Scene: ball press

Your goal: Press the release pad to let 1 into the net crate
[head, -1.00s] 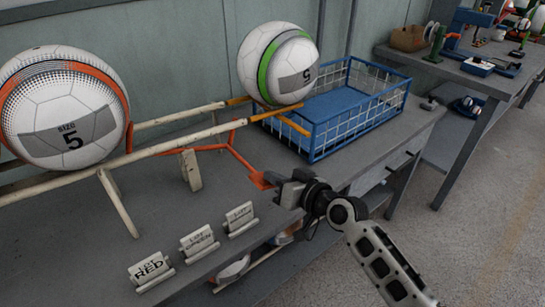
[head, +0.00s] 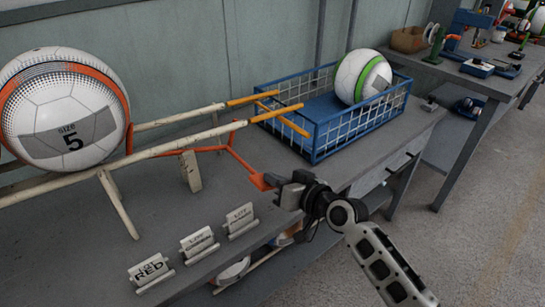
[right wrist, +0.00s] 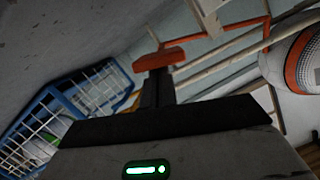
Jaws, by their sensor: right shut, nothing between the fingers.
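The blue net crate (head: 318,146) stands on the workbench at the lower end of the rails (head: 190,140). The green-banded ball (head: 363,77) is inside the crate at its far right end. The orange-banded ball (head: 66,108) rests on the rails at the left, behind the orange lever. The orange release pad (head: 262,181) is at the end of the lever's arm, and in the right wrist view the pad (right wrist: 159,58) is in front of the fingers. My right gripper (head: 278,186) is shut and empty, at the pad and seemingly touching it. My left gripper is out of view.
A second bench (head: 450,75) with tools is at the back right. The floor (head: 480,230) between is clear.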

